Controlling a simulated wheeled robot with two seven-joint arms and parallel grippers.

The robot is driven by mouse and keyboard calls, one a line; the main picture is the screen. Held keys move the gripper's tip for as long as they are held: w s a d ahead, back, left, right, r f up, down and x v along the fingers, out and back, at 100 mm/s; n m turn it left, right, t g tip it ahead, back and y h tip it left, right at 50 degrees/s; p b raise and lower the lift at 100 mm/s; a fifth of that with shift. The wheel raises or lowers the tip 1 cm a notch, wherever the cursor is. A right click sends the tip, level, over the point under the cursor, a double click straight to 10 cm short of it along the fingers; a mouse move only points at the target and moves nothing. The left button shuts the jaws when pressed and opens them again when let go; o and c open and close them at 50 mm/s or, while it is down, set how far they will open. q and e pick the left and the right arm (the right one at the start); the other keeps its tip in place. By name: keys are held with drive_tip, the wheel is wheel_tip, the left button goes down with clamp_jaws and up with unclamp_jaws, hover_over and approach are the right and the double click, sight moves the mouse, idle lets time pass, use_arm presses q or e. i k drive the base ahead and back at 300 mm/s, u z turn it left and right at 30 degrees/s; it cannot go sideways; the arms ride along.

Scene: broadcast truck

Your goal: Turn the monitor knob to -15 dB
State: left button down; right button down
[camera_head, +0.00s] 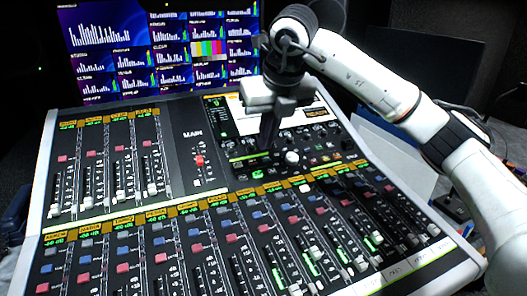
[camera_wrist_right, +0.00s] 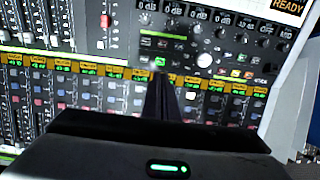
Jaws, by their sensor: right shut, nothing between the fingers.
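A white round knob (camera_head: 292,157) stands on the upper right section of the mixing console (camera_head: 190,195). It is the largest pale knob there and looks like the monitor knob, but I cannot read its label or setting. It also shows in the right wrist view (camera_wrist_right: 204,60). My right gripper (camera_head: 268,147) points down over the console, just left of the white knob. Its dark fingers (camera_wrist_right: 164,82) are together and empty, apart from the knob. My left gripper is in neither view.
Several rows of faders and coloured buttons cover the console below and left of the gripper. A row of small dark knobs (camera_wrist_right: 220,32) lies above the white knob. A screen wall (camera_head: 150,50) stands behind. A READY display (camera_wrist_right: 290,6) is at top right.

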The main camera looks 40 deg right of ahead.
sight(291, 159)
drive_tip(key=k, duration=1)
